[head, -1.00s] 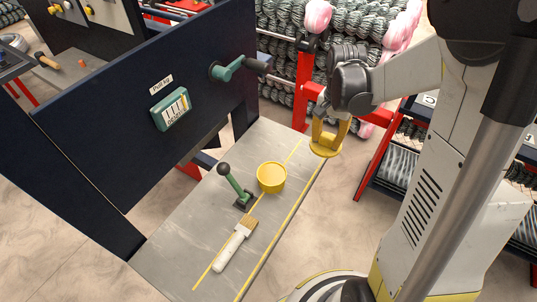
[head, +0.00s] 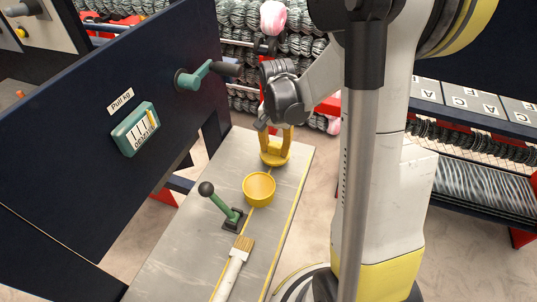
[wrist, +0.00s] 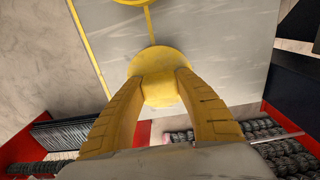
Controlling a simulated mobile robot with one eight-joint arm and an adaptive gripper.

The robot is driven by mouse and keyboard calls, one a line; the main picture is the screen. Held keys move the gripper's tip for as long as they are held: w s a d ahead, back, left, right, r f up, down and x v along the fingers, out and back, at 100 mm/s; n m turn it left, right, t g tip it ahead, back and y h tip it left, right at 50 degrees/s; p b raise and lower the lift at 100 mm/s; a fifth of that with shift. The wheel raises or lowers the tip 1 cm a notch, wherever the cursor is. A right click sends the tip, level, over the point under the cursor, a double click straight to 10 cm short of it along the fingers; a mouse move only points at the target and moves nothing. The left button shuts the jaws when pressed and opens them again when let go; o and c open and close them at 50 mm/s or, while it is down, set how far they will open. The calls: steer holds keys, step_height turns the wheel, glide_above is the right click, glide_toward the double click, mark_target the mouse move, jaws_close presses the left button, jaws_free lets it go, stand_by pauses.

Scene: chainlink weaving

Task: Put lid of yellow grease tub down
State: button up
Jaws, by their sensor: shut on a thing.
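The round yellow lid (wrist: 160,62) is held between the two yellow fingers of my gripper (wrist: 160,85) in the wrist view. In the head view my gripper (head: 275,152) points down with the lid (head: 275,160) at its tips, over the far end of the grey bench (head: 190,245). I cannot tell whether the lid touches the bench. The yellow grease tub (head: 259,189) stands on the bench, nearer than the lid and apart from it. Part of the tub also shows at the top edge of the wrist view (wrist: 135,2).
A green lever with a black knob (head: 218,202) stands left of the tub. A brush (head: 236,262) lies in front of it. A dark panel (head: 75,150) with a dial (head: 136,129) and crank (head: 195,77) borders the bench's left. Bare bench surrounds the lid.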

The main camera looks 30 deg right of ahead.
mark_target(276, 154)
step_height(276, 154, down, 3)
steer(key=shift+d+f+b, duration=0.1)
steer(key=shift+b, duration=0.65)
steer(key=shift+s+r, duration=0.1)
steer(key=shift+r, duration=0.1)
steer(key=shift+f, duration=0.2)
steer(key=o, duration=1.2)
steer(key=shift+o, duration=0.2)
